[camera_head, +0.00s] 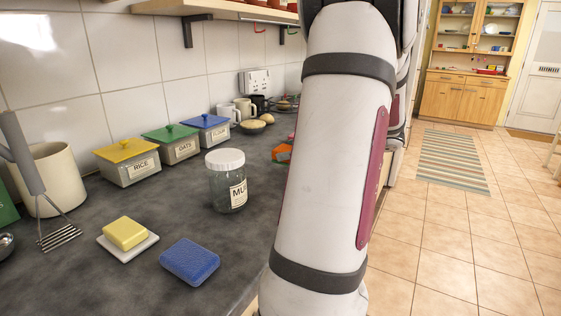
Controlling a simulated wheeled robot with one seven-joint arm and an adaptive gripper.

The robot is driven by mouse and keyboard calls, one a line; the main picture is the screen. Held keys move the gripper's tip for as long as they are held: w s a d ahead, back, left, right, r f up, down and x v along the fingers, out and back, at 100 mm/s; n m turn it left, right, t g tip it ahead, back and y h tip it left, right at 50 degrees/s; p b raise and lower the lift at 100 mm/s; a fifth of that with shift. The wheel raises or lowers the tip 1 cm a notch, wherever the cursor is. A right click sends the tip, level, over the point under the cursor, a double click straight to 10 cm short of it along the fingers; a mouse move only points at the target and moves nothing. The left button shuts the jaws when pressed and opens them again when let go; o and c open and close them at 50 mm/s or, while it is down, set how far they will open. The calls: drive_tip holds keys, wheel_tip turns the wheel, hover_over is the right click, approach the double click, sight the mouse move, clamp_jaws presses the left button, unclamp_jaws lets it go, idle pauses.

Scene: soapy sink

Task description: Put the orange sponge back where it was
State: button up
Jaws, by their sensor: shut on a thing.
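A small orange block-like thing (282,154), which may be the orange sponge, shows at the left edge of my arm, on or just above the dark worktop (150,278). My arm hides its right part, so I cannot tell whether it is held or resting. My gripper is not in view; my large white arm fills the middle of the picture. A blue sponge (190,262) lies flat at the front of the worktop. A yellow block (125,232) sits on a white dish (146,245) to its left.
A lidded glass jar (227,182) stands mid-worktop. Yellow (128,167), green (172,148) and blue (207,137) lidded boxes line the wall. A cream crock (50,180) and a masher (58,236) are at left. Mugs (243,108) and a bowl (253,126) stand behind.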

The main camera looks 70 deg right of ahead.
drive_tip(key=w+d, duration=0.3)
drive_tip(key=w, duration=0.1)
drive_tip(key=shift+f, duration=0.25)
drive_tip(key=f+b, duration=0.1)
drive_tip(key=f, duration=0.2)
drive_tip(key=shift+w+d+b, duration=0.2)
drive_tip(key=shift+w+b, duration=0.1)
drive_tip(key=shift+b, duration=0.1)
drive_tip(key=shift+f, duration=0.25)
drive_tip(key=shift+f, duration=0.15)
drive_tip(key=o, duration=0.8)
